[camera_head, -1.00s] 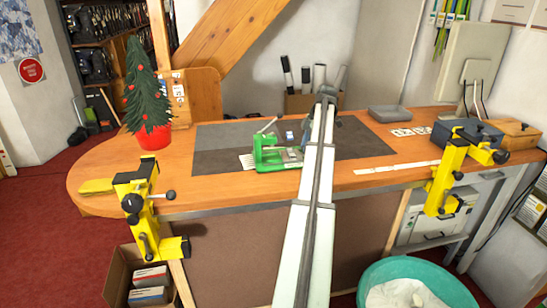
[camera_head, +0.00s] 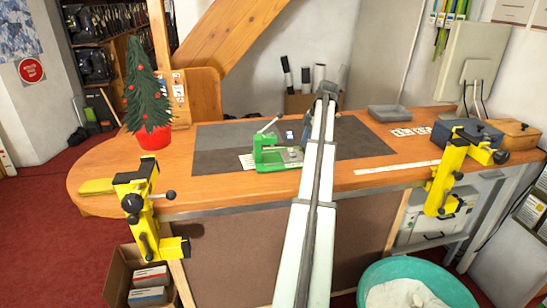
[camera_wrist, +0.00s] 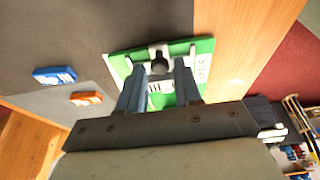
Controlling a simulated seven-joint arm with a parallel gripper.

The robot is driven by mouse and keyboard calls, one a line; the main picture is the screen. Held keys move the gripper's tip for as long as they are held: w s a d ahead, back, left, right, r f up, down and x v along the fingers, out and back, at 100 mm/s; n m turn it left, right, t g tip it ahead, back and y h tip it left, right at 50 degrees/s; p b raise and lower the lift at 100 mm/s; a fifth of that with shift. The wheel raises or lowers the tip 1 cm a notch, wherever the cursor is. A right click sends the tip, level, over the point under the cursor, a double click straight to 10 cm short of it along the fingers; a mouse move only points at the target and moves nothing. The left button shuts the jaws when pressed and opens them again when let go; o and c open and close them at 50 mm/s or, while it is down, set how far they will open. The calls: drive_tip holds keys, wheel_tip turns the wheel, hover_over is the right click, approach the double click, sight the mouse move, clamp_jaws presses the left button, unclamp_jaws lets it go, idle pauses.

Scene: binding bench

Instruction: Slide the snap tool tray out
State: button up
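The snap tool (camera_head: 268,152) is a green frame with an upright lever, standing on the bench mat left of my arm. A grey flat part, seemingly its tray (camera_head: 293,154), extends right toward my arm. The wrist view shows a green base (camera_wrist: 203,68) with white lettering, a pale bracket and a dark round part. My gripper (camera_wrist: 159,66) is open, its two blue-grey fingers apart above the green base. The dark part shows between the fingertips, with gaps on both sides. I cannot tell whether the fingers touch anything. In the head view my arm hides the gripper.
A blue piece (camera_wrist: 54,75) and an orange piece (camera_wrist: 86,98) lie beside the tool. A potted tree (camera_head: 150,100) stands left; yellow clamps (camera_head: 147,205) grip the front edge. The mat's left part is clear.

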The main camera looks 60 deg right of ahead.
wheel_tip(320, 180, up, 9)
drive_tip(key=shift+f, duration=0.2)
idle(0.8)
